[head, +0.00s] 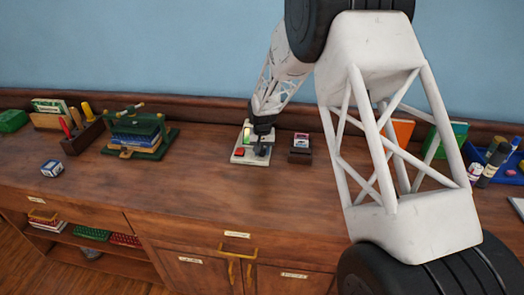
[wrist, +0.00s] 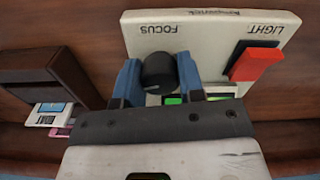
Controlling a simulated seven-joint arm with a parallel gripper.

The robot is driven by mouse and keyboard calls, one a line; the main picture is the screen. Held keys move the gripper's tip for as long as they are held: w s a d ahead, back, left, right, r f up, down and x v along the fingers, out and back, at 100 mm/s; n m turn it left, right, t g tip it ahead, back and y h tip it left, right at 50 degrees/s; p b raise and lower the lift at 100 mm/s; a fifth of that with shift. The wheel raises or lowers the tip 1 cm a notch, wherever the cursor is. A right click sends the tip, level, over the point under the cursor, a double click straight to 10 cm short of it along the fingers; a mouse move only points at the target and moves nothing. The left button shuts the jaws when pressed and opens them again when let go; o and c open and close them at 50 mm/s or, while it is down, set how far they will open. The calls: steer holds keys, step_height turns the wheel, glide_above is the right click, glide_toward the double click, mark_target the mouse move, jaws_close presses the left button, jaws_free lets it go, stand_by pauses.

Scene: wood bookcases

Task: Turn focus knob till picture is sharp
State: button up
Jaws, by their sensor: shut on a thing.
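The viewer device (head: 243,154) stands on the wooden counter, with a cream base and a small lit green-yellow screen (head: 247,134). In the wrist view its base (wrist: 200,38) carries the printed words FOCUS and LIGHT. The black focus knob (wrist: 158,72) sits between the two blue fingers of my gripper (wrist: 157,82), which is shut on it. A red light switch (wrist: 257,62) is beside it. The screen is mostly hidden behind my gripper in the wrist view, with only bits of green showing, so its sharpness cannot be told.
A dark slide box (head: 300,148) stands just right of the device; it also shows in the wrist view (wrist: 50,75). The front counter is clear.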

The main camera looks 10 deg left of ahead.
steer(key=shift+r+m, duration=0.1)
steer(key=shift+m, duration=1.6)
steer(key=o, duration=0.6)
steer(key=shift+o, duration=0.2)
steer(key=shift+r, duration=3.9)
